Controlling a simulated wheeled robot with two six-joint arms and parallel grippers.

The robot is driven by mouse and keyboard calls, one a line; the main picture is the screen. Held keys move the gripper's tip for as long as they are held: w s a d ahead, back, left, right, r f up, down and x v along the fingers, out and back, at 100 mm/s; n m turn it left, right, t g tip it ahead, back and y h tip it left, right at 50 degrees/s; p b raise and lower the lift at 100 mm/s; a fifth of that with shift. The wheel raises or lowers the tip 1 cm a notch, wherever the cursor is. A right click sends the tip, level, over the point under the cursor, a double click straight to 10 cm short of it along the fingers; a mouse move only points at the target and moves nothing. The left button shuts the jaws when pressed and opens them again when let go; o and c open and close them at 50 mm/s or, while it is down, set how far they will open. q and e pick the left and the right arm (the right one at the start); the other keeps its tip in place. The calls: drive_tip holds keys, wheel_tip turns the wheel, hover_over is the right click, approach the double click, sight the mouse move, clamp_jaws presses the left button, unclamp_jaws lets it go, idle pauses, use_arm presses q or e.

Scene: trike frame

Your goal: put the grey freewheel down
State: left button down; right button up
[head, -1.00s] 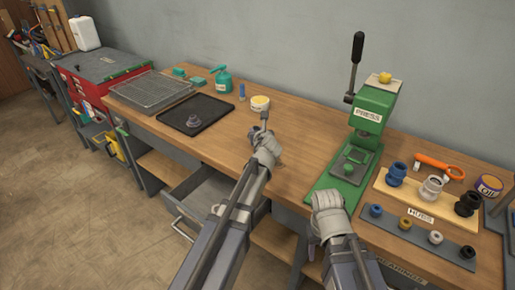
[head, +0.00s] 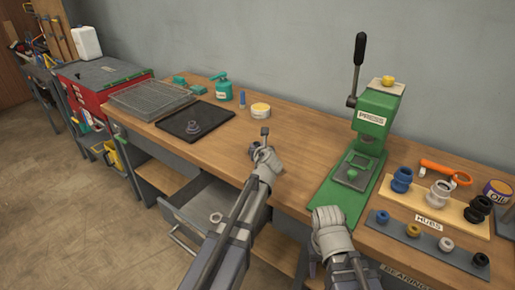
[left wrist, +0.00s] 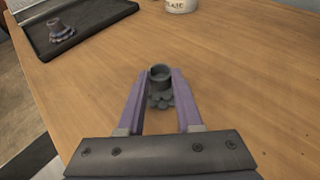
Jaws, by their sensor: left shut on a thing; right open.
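My left gripper (head: 262,145) is shut on the grey freewheel (left wrist: 160,88), which sits between its two fingers in the left wrist view. In the head view the freewheel (head: 253,151) shows only as a small grey shape beside the fingers. It is over bare bench top, right of the black tray; I cannot tell whether it touches the wood. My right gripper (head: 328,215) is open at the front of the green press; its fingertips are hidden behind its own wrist.
The black tray (head: 172,127) holds a purple-grey stepped part (head: 192,127). The green press (head: 376,115) and the hubs board (head: 455,217) are at right. A drawer (head: 190,215) stands open below. Bench around the left gripper is clear.

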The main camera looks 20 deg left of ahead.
use_arm(q)
drive_tip(key=c, duration=0.6)
unclamp_jaws()
drive_tip(key=shift+s+r+p, duration=0.1)
drive_tip(key=shift+r+p, duration=0.15)
drive_tip(key=shift+p, duration=0.05)
drive_tip(key=p+v, duration=0.4)
drive_tip(key=v, duration=0.7)
drive_tip(key=shift+s+d, duration=0.25)
drive_tip(key=shift+s, duration=0.1)
